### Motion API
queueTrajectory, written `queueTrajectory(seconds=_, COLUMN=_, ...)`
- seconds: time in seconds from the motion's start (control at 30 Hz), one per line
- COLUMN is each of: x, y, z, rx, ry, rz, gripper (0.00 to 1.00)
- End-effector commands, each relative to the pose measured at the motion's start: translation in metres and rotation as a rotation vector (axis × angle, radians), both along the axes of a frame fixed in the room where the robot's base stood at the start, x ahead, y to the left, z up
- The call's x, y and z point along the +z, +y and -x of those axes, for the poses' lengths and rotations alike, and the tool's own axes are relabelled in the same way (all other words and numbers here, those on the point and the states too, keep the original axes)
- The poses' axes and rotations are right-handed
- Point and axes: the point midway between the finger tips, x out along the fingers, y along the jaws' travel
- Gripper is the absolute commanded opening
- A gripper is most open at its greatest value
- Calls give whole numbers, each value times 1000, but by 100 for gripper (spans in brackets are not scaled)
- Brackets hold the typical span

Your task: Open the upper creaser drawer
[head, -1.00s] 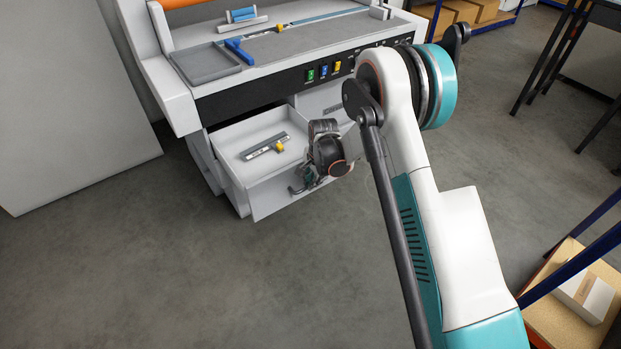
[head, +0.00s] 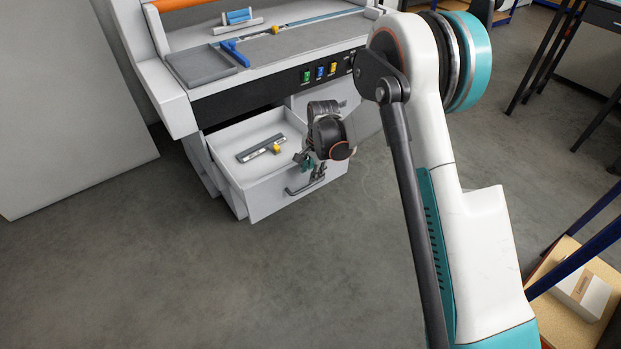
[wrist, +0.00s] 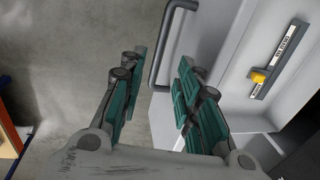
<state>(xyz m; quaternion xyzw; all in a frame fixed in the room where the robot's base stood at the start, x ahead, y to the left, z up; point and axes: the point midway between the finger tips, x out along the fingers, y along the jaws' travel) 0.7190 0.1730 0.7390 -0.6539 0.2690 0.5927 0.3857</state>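The creaser's upper drawer (head: 225,164) is pulled out from under the machine's black control panel, with its inside showing. Its dark bar handle (head: 291,190) is on the drawer front (head: 268,197). In the wrist view my gripper (wrist: 161,62) is open, with green-padded fingers apart and nothing held. The handle (wrist: 162,60) appears between and beyond the fingertips there; contact cannot be told.
A grey bar tool with a yellow slider (head: 262,149) lies in the drawer. The creaser's worktop (head: 290,42) overhangs the drawer. A blue-framed shelf (head: 570,270) with a box stands at the right. The floor (head: 150,270) in front is clear.

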Motion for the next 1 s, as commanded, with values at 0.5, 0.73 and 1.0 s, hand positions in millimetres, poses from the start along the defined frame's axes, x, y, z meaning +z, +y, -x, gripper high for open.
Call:
queueTrajectory(seconds=0.5, x=50, y=-5, z=8, rx=0, ry=0, rz=0, gripper=31)
queueTrajectory(seconds=0.73, x=49, y=-5, z=8, rx=0, ry=0, rz=0, gripper=31)
queueTrajectory(seconds=1.0, x=57, y=-8, z=10, rx=9, ry=-6, rz=2, gripper=31)
